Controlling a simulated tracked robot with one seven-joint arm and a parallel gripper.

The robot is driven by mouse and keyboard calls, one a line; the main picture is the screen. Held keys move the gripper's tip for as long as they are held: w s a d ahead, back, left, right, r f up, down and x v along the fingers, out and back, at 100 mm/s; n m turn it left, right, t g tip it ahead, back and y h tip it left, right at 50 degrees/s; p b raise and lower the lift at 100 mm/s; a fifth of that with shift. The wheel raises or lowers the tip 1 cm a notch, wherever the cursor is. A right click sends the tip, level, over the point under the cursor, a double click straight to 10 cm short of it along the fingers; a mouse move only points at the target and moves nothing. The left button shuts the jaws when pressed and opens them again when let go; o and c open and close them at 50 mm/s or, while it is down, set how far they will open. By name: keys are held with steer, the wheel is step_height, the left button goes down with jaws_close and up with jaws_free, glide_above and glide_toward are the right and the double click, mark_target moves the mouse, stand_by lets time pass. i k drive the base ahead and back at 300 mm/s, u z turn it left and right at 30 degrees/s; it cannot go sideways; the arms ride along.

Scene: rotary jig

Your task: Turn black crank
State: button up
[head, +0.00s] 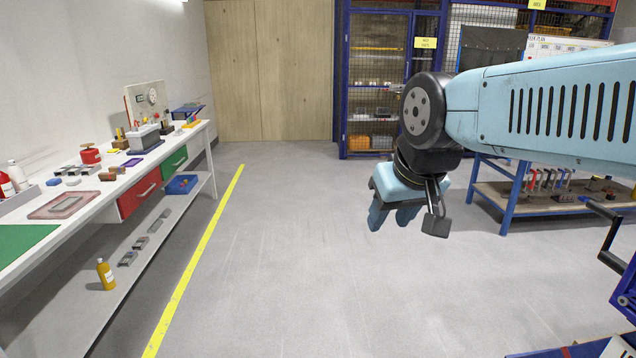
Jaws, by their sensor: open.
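A black bent bar that looks like the black crank (608,238) shows at the right edge in the head view. It is next to a blue frame that is cut off by the picture edge, so what it is fixed to is only partly seen. My gripper (391,221) hangs in mid-air right of centre, with its light blue fingers pointing down. It is open, with nothing visible between the fingers. It is well to the left of the crank and apart from it.
A white workbench (95,215) with tools and boxes runs along the left wall. A yellow floor line (200,252) lies beside it. A blue-framed bench (515,205) stands behind on the right, and a caged shelf (375,80) at the back. The middle floor is clear.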

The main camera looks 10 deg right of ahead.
mark_target(611, 260)
steer(key=z, duration=0.35)
steer(key=i, duration=1.05)
steer(key=z, duration=1)
steer(key=i, duration=0.6)
steer(key=z, duration=0.25)
steer(key=k, duration=0.9)
steer(key=z, duration=0.2)
steer(key=i, duration=0.9)
steer(key=u, duration=0.05)
